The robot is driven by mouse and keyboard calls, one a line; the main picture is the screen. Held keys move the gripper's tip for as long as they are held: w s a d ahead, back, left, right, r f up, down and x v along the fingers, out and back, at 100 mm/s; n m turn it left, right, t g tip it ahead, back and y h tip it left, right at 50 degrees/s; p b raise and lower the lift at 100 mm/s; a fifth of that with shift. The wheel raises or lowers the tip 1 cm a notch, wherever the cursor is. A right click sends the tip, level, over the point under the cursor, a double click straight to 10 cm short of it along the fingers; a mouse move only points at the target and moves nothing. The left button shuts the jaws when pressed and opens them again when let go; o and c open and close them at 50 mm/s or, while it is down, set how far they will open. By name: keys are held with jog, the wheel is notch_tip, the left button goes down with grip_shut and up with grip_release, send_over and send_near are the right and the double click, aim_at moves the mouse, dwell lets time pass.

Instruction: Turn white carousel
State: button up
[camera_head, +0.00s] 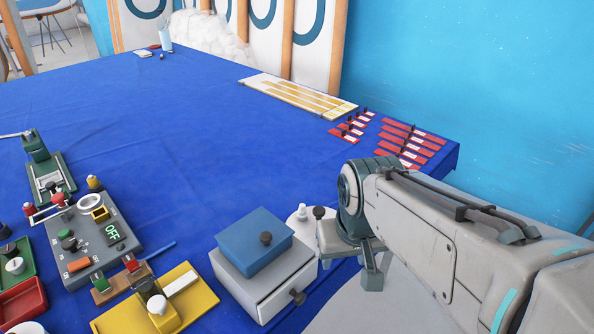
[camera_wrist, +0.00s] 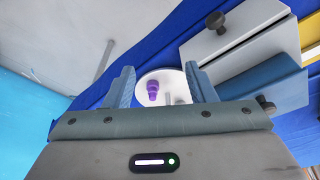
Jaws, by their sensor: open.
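The white carousel (camera_head: 297,228) is a round white disc beside the grey drawer box, partly hidden by my gripper and the box in the head view. A small white peg (camera_head: 301,211) and a dark knob (camera_head: 318,212) show at it. In the wrist view, the carousel (camera_wrist: 147,79) carries a purple piece (camera_wrist: 153,90) and a pale grey upright piece. My gripper (camera_head: 352,262) is open and empty at the right of the carousel in the head view. In the wrist view, its fingers (camera_wrist: 160,70) frame the disc; I cannot tell whether they touch it.
A grey drawer box (camera_head: 235,285) with a blue box (camera_head: 252,243) on top stands close left. A yellow board (camera_head: 205,301) and grey switch panel (camera_head: 88,262) lie farther left. Red labelled strips (camera_head: 410,140) lie at the back right. The blue table's (camera_head: 160,130) middle is clear.

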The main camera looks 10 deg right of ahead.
jog(key=w+r+g+p, duration=0.1)
jog(key=w+r, duration=0.4)
jog(key=w, duration=0.4)
notch_tip(320, 180, up, 3)
jog(key=m+g+p, duration=0.1)
jog(key=m+g, duration=0.1)
send_over(319, 210)
notch_tip(319, 210, down, 13)
jog(key=shift+f, duration=0.2)
grip_shut()
